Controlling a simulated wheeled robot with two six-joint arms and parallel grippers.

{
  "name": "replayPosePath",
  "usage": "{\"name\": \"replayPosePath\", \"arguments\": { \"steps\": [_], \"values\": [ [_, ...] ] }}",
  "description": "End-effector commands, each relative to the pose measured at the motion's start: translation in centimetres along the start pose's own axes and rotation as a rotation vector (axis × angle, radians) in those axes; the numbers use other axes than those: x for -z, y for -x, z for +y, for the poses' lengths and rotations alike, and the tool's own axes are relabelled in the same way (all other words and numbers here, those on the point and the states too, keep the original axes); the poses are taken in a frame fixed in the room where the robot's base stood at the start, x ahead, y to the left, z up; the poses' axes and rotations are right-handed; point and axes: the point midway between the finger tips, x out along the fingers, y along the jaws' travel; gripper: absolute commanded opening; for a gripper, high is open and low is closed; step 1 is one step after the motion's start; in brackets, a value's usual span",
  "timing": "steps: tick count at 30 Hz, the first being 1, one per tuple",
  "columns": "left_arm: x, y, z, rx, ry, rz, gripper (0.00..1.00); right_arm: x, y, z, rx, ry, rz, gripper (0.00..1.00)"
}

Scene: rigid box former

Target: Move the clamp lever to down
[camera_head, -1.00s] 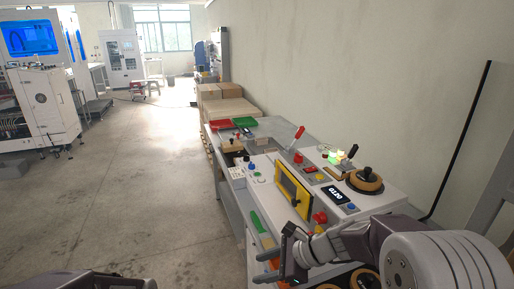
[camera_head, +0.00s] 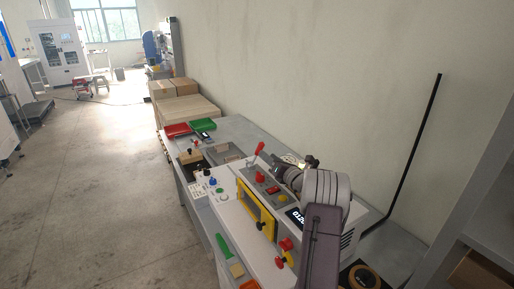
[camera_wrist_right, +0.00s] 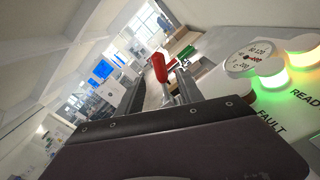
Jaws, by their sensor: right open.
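The red-handled lever (camera_head: 260,148), which looks like the clamp lever, stands up at a tilt at the back of the white machine. My right gripper (camera_head: 277,165) is open and just to the right of the lever in the head view. In the right wrist view the red handle (camera_wrist_right: 159,68) shows beyond and between the open fingertips (camera_wrist_right: 160,90). I cannot tell if a finger touches it. The lever's base is partly hidden by the fingers there. My left gripper is not in view.
A yellow-framed panel (camera_head: 256,210) and a red knob (camera_head: 286,244) are in front. Red (camera_head: 177,130) and green (camera_head: 203,125) trays lie at the back.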

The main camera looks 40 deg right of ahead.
Motion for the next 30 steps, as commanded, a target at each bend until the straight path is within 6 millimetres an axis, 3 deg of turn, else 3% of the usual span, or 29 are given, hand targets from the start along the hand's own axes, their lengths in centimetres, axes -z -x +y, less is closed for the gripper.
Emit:
{"name": "replayPosePath", "arguments": {
  "steps": [9,15,22,23,27,30],
  "values": [
    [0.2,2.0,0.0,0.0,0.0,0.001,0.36,-0.1,-6.3,0.3,-0.003,0.001,0.001,0.43],
    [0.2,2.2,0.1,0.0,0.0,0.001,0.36,0.0,-7.7,0.2,-0.002,0.002,0.001,0.43],
    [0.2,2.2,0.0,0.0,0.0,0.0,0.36,0.0,-7.7,0.2,-0.002,0.001,0.001,0.43],
    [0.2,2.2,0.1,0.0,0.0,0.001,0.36,0.0,-7.7,0.2,-0.002,0.002,0.001,0.38],
    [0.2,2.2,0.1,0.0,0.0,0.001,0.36,0.0,-7.7,0.2,-0.002,0.002,0.001,0.0],
    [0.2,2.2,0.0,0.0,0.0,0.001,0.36,0.0,-7.7,0.2,-0.002,0.001,0.001,0.0]
  ]
}}
